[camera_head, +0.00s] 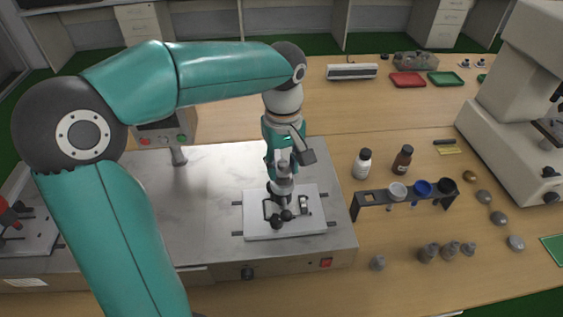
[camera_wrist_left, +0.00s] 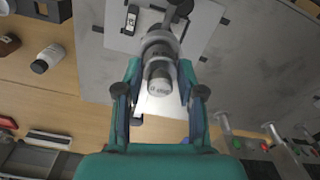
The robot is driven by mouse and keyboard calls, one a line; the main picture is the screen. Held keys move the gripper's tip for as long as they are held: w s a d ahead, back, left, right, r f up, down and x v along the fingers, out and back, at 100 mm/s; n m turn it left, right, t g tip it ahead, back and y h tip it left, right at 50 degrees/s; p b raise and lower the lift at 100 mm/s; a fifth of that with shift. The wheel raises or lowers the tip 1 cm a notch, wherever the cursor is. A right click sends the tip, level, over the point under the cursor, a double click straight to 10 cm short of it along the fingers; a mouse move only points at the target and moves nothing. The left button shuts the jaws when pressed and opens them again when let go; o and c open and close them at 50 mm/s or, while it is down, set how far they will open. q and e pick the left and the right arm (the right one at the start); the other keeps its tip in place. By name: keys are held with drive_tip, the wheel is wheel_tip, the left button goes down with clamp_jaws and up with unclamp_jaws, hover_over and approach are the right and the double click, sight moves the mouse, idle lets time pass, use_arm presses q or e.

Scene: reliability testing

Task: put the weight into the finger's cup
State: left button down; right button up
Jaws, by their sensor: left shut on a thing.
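A small grey metal weight (camera_wrist_left: 160,82) with lettering on its end sits between the fingers of my left gripper (camera_wrist_left: 160,68) in the left wrist view. My left gripper (camera_head: 283,165) is shut on it and points down over the white plate (camera_head: 258,231) in the head view. Right below the weight is the finger's grey round cup (camera_wrist_left: 157,42), on the test fixture (camera_head: 278,215) with dark knobs. The weight and cup line up closely; I cannot tell whether the weight is inside the cup or just above it. My right gripper is not in view.
Several spare weights (camera_head: 428,252) stand on the wooden table at the front right. A black rack (camera_head: 370,203) with white, blue and black cups stands right of the steel bench (camera_head: 210,190). A white bottle (camera_head: 362,164), a brown bottle (camera_head: 402,160) and a microscope (camera_head: 515,120) stand beyond.

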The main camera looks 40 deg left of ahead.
use_arm(q)
drive_tip(key=shift+f, duration=0.15)
drive_tip(key=shift+f+b, duration=0.35)
drive_tip(key=shift+b, duration=0.05)
drive_tip(key=shift+f, duration=0.25)
idle(0.4)
drive_tip(key=shift+c, duration=0.3)
unclamp_jaws()
idle(0.3)
drive_tip(key=shift+r, duration=0.1)
idle(0.4)
drive_tip(key=shift+r+p, duration=2.95)
drive_tip(key=shift+r, duration=0.5)
drive_tip(key=shift+s, duration=0.1)
